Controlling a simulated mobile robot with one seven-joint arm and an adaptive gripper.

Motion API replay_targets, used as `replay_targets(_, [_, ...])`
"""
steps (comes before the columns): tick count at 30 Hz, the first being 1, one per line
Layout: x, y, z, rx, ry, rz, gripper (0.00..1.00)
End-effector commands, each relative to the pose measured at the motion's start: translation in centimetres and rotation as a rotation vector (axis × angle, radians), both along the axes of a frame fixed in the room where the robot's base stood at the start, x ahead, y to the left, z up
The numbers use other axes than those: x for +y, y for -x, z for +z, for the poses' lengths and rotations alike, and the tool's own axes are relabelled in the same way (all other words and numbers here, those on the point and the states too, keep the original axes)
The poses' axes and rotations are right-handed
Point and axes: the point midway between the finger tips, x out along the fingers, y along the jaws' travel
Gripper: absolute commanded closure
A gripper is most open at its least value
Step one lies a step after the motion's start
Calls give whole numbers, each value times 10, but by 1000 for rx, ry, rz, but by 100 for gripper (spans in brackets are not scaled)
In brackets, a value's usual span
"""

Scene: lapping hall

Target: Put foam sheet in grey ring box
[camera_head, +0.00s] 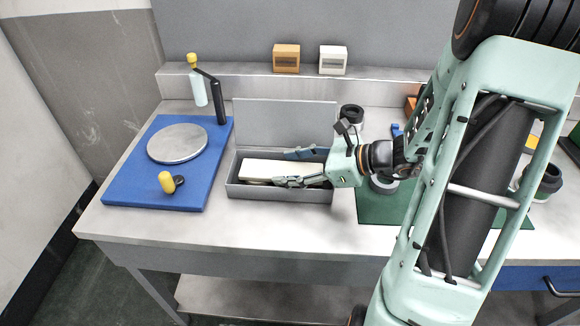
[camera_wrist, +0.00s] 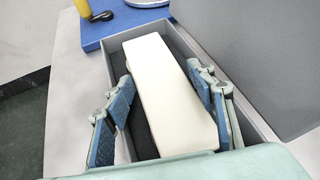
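The foam sheet (camera_head: 262,169) is a thick cream-white slab. It lies inside the grey ring box (camera_head: 262,190), whose lid (camera_head: 285,120) stands open at the back. In the wrist view the foam sheet (camera_wrist: 165,85) runs lengthwise between the box walls, slightly askew to them, over a dark floor. My gripper (camera_head: 281,168) reaches into the box from the right, one finger on each long side of the foam. In the wrist view the fingers of my gripper (camera_wrist: 160,77) are spread. A gap shows on the left side; contact on the right is unclear. The foam's near end is partly hidden.
A blue mat (camera_head: 130,180) with a grey disc (camera_head: 178,143) and a yellow-handled item (camera_head: 167,183) lies to the left. A spray bottle (camera_head: 198,85) stands behind it. A green mat (camera_head: 375,208) lies to the right. The bench strip in front is clear.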

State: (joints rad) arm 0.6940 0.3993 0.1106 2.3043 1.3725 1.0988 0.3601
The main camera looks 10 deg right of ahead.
Motion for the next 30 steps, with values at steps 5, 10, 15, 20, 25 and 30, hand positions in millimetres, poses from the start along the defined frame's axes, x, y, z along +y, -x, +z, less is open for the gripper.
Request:
replay_targets(5, [0, 0, 0, 0, 0, 1, 44])
replay_targets(10, [0, 0, 4, 0, 0, 1, 44])
replay_targets(15, [-18, 11, 15, -1, 1, -4, 44])
replay_targets(20, [-44, 30, 31, -1, 2, -5, 44])
replay_targets(25, [-68, 49, 46, 0, 1, -3, 44])
replay_targets(30, [-82, 60, 54, 0, 1, -1, 44])
